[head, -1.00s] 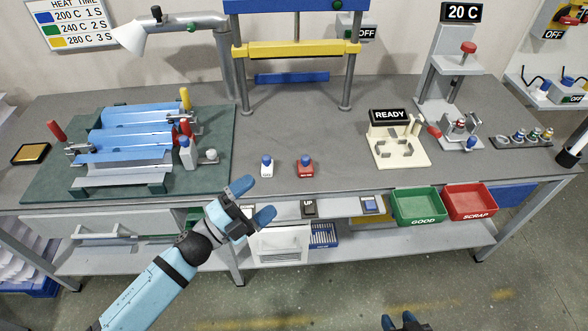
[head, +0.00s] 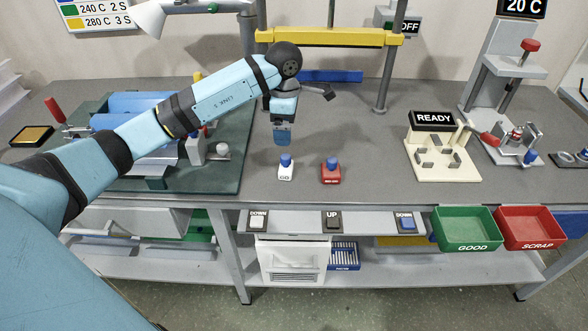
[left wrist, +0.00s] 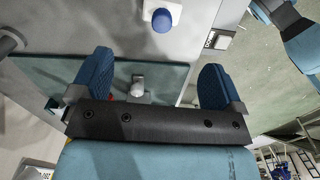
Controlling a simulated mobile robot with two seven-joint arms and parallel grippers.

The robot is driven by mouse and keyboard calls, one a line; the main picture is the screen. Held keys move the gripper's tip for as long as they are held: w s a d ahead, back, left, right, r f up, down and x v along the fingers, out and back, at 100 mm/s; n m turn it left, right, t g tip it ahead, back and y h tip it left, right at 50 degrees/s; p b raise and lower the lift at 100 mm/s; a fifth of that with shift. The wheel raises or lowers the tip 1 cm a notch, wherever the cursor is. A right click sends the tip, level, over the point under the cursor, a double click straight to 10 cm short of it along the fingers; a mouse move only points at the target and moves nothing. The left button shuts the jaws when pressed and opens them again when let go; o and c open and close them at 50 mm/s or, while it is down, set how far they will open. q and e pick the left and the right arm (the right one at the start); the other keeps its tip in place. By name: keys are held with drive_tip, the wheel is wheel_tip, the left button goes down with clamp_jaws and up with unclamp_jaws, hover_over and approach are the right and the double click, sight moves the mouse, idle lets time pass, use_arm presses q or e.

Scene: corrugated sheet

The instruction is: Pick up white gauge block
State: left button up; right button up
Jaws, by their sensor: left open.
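The white gauge block (head: 286,173) with a blue knob stands upright on the grey bench, left of a red gauge block (head: 332,174). My left gripper (head: 283,138) points down just above and behind the white block in the head view, apart from it. In the left wrist view the white block (left wrist: 175,12) shows at the top edge, beyond the open, empty fingers of my left gripper (left wrist: 155,78). What seems to be part of my right gripper (left wrist: 268,10) shows at that view's top right corner, cut off by the frame.
A bending fixture on a green mat (head: 225,178) is at left. A cream stand (head: 450,170) with a READY sign is at right. Green (head: 466,240) and red (head: 532,240) bins hang at the front edge. A blue and yellow press frame (head: 330,37) stands behind.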

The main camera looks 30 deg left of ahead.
sight(285, 156)
use_arm(q)
wheel_tip(285, 156, down, 12)
drive_tip(key=shift+s+f, duration=0.1)
drive_tip(key=c, duration=1)
